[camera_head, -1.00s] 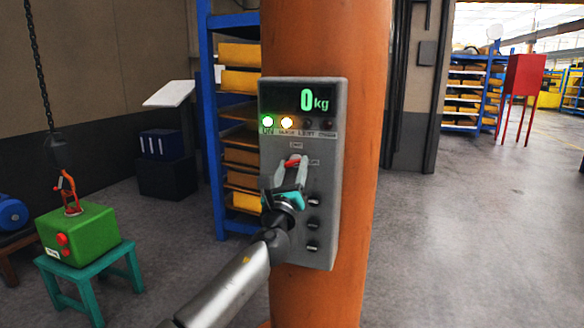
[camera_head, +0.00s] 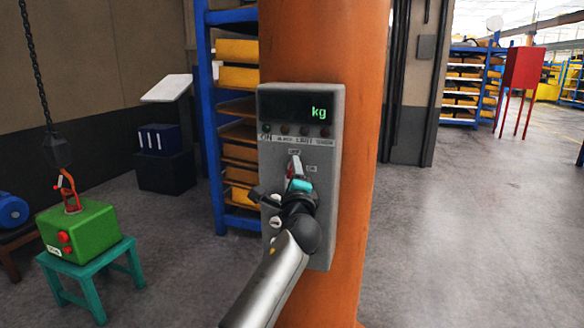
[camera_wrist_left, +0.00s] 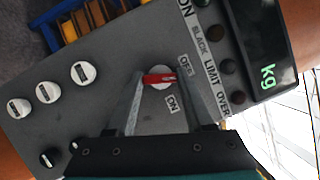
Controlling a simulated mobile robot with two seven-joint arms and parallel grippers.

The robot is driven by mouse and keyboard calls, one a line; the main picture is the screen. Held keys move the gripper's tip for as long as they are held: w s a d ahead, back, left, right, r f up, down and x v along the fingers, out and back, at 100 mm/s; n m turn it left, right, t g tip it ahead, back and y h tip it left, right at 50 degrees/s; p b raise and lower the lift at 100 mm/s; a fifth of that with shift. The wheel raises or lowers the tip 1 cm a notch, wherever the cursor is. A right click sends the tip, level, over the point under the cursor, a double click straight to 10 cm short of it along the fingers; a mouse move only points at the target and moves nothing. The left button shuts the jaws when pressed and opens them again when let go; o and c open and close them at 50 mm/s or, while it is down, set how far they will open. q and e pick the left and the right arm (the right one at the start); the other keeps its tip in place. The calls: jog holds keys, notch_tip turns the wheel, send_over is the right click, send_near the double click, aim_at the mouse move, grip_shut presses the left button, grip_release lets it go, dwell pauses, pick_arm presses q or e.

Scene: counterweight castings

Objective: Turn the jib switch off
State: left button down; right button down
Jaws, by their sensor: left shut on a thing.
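The jib switch is a red handle on a white disc (camera_wrist_left: 158,78) in the grey control box (camera_head: 326,195), which is fixed to an orange column. In the left wrist view the handle lies between my two fingers and points towards the OFF label (camera_wrist_left: 184,65). The ON label (camera_wrist_left: 172,103) is to one side. My left gripper (camera_head: 295,168) is shut on the red handle and partly hides the switch in the head view. The display (camera_head: 300,106) shows only a green "kg", with no digit. The lamps below it are dark. My right gripper is not in view.
Several white knobs (camera_wrist_left: 47,92) sit on the box beside the switch. A green block (camera_head: 82,232) hooked to a chain stands on a teal stool (camera_head: 86,262) at left. A blue rack (camera_head: 212,130) stands behind the column.

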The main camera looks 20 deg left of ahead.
pick_arm(q)
jog(key=shift+r+n+g+p, duration=0.1)
jog(key=shift+n+g+p, duration=0.7)
jog(key=shift+n+p, duration=0.75)
jog(key=shift+n, duration=0.45)
jog(key=shift+c, duration=1.4)
grip_release()
jog(key=shift+s+d, duration=0.1)
jog(key=shift+s, duration=0.05)
jog(key=v, duration=1.5)
